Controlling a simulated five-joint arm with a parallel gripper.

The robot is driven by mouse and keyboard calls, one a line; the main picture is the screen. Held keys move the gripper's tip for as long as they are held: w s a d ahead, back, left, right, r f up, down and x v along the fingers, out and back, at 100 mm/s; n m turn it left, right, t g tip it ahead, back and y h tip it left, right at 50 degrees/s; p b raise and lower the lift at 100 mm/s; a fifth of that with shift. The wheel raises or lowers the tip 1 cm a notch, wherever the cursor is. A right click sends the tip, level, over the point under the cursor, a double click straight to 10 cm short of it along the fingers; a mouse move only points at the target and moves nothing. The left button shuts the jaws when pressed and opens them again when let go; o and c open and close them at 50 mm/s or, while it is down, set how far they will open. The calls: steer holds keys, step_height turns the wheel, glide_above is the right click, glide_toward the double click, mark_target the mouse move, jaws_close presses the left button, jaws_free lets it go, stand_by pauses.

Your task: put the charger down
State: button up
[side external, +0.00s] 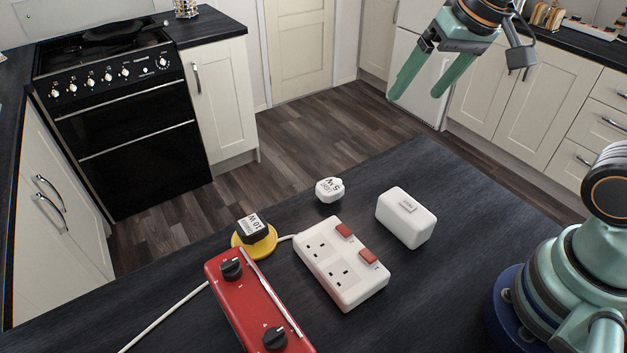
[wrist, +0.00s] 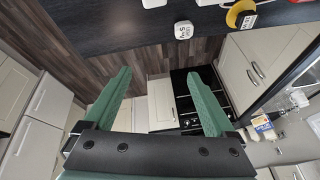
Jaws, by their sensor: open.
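My gripper (side external: 418,93) is open and empty, raised high beyond the far edge of the worktop; its two green fingers are spread in the wrist view (wrist: 157,75). A small white charger-like block marked 5 W (side external: 329,190) sits on the dark worktop near its far edge, and shows in the wrist view (wrist: 184,31). A dark block with a 10 W label (side external: 254,226) sits on a yellow round base (side external: 261,246); it also shows in the wrist view (wrist: 248,21). Nothing is between the fingers. Which block is the task's charger, I cannot tell.
A white double socket with red switches (side external: 345,283) lies on the worktop (side external: 450,270), with a white box (side external: 406,219) to its right and a red unit with black knobs (side external: 255,300) to its left. A white cable (side external: 165,316) runs left.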

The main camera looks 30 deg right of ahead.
steer(key=s+d+n, duration=0.1)
steer(key=s+d+f+n, duration=0.1)
steer(key=s+d, duration=0.1)
steer(key=shift+s+f+n+t, duration=0.1)
steer(key=shift+f+n+t, duration=0.15)
steer(key=shift+n+t, duration=0.15)
